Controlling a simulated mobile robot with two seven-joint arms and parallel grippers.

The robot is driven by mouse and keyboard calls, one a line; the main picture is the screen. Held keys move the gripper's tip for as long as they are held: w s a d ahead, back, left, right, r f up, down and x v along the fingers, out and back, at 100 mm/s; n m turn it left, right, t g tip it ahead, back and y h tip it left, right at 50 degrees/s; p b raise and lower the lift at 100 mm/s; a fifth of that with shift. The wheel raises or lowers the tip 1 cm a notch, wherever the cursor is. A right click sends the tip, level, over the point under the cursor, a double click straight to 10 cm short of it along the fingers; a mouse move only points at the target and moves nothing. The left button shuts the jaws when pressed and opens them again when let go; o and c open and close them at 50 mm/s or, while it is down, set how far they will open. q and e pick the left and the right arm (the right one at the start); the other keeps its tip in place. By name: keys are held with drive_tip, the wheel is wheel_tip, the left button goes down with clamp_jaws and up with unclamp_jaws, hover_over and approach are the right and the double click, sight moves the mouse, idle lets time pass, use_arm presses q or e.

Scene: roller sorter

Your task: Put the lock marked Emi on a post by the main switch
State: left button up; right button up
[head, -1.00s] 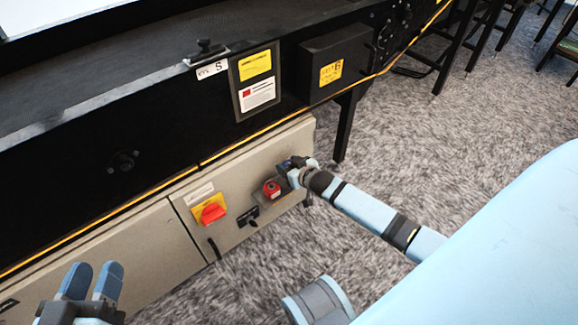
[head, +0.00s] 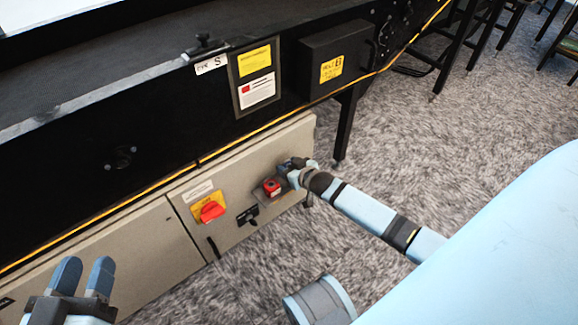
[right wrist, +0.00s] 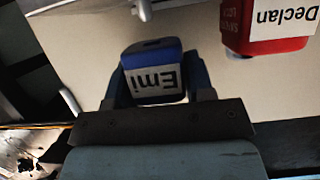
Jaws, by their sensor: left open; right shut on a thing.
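The lock marked Emi (right wrist: 153,80) is blue with a white label. My right gripper (right wrist: 155,88) is shut on it, and it sits between the fingers close to the cabinet front. In the head view my right gripper (head: 294,170) is at the right part of the cabinet and mostly hides the blue lock. A red lock marked Declan (right wrist: 270,25) hangs beside it; it also shows in the head view (head: 272,187). The main switch (head: 211,211) is a red handle on a yellow plate, left of the red lock. My left gripper (head: 82,278) is open and empty at the lower left.
The beige cabinet (head: 250,160) stands under the black conveyor frame (head: 60,160). A black box with a yellow label (head: 331,69) is mounted above. A black latch (head: 248,216) sits between switch and red lock. Carpet (head: 430,160) is open to the right.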

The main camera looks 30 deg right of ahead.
drive_tip(key=shift+f, duration=0.15)
drive_tip(key=shift+f+b, duration=0.3)
drive_tip(key=shift+f, duration=0.6)
use_arm(q)
drive_tip(key=shift+w+a+r+m, duration=0.15)
drive_tip(key=shift+w+m, duration=0.1)
drive_tip(key=shift+m, duration=0.05)
use_arm(e)
drive_tip(key=shift+f, duration=0.2)
drive_tip(key=shift+f, duration=0.25)
drive_tip(key=o, duration=1)
drive_tip(key=shift+o, duration=0.2)
drive_tip(key=shift+s, duration=0.1)
